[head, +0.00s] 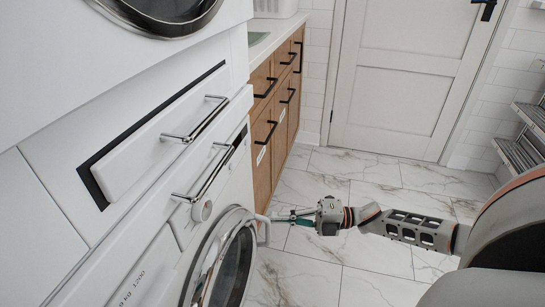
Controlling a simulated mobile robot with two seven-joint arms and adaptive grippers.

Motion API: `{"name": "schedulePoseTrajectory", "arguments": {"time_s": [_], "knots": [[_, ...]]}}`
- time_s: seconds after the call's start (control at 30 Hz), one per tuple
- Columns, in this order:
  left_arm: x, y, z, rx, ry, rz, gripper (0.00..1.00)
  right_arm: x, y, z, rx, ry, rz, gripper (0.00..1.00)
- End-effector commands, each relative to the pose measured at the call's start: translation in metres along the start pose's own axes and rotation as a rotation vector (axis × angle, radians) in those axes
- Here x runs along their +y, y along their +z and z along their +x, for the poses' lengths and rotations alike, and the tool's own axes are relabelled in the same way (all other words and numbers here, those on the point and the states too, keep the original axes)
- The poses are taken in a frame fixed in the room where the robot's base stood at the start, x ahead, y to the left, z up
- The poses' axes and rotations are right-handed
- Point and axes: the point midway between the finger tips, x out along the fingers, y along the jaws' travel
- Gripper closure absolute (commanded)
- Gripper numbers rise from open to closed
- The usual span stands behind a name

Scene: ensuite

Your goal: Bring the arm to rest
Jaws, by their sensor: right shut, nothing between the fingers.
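My right gripper (290,218) is at the centre of the head view, at the end of my right arm, which comes in from the right. Its fingers point left and are shut with nothing visible between them. The fingertips are close to the edge of the round door (232,262) of the lower white machine; I cannot tell whether they touch it. My left gripper is not in view.
White machines with drawer handles (205,120) fill the left. Wooden cabinets (262,150) with black handles stand beyond. A white door (405,75) is at the back. Metal shelves (520,145) stand at the right. The marble-tiled floor (345,175) is clear in the middle.

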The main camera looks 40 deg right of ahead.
Motion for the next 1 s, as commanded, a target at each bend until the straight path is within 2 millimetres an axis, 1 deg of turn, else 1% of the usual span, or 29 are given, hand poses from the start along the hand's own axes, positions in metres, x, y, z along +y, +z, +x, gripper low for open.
{"name": "schedulePoseTrajectory", "arguments": {"time_s": [0.03, 0.2, 0.3, 0.43, 0.6, 0.83, 0.93, 1.0], "knots": [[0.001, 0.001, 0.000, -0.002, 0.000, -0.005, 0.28, 0.000, 0.008, -0.011, -0.003, -0.003, -0.001, 1.00], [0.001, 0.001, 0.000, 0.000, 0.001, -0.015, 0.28, -0.002, 0.024, -0.042, -0.002, -0.005, 0.002, 1.00], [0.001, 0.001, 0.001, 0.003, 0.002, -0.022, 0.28, -0.002, 0.032, -0.056, -0.001, -0.004, 0.001, 1.00], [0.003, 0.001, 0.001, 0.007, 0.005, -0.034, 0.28, -0.002, 0.038, -0.068, 0.000, -0.003, 0.002, 1.00], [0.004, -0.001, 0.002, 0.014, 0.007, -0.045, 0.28, 0.000, 0.041, -0.073, 0.001, -0.001, 0.001, 1.00], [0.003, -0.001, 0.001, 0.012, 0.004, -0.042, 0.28, 0.001, 0.039, -0.071, -0.002, 0.002, 0.006, 1.00], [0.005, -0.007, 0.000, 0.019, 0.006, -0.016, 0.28, 0.010, 0.030, -0.063, -0.025, 0.013, 0.035, 1.00], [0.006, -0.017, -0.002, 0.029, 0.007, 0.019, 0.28, 0.021, 0.017, -0.051, -0.061, 0.029, 0.083, 1.00]]}}
